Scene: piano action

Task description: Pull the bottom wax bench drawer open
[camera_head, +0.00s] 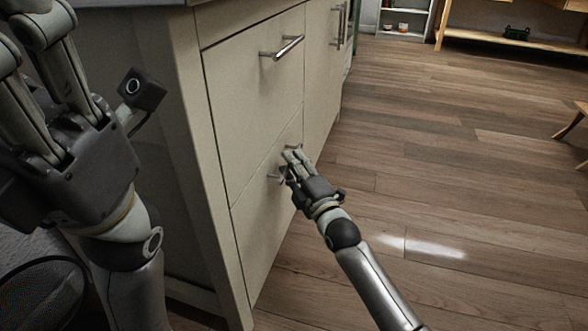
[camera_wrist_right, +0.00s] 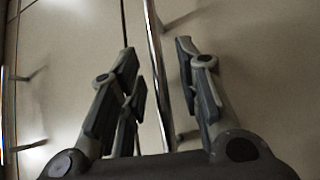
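The wax bench is a pale cabinet with a large upper drawer (camera_head: 250,90) and a bottom drawer (camera_head: 262,225) below it. The bottom drawer front looks flush with the cabinet. Its metal bar handle (camera_head: 272,177) is partly hidden by my right gripper (camera_head: 290,160). In the right wrist view, the handle bar (camera_wrist_right: 154,50) runs between the two spread fingers of my right gripper (camera_wrist_right: 160,85), with gaps on both sides. My left gripper (camera_head: 35,60) is large at the left edge, its fingers pointing up; its fingertips are not clearly shown.
The upper drawer has its own bar handle (camera_head: 284,47). More cabinet fronts with upright handles (camera_head: 340,25) stand farther back. The wooden floor (camera_head: 440,150) to the right is clear. A shelf unit (camera_head: 510,40) stands at the far wall.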

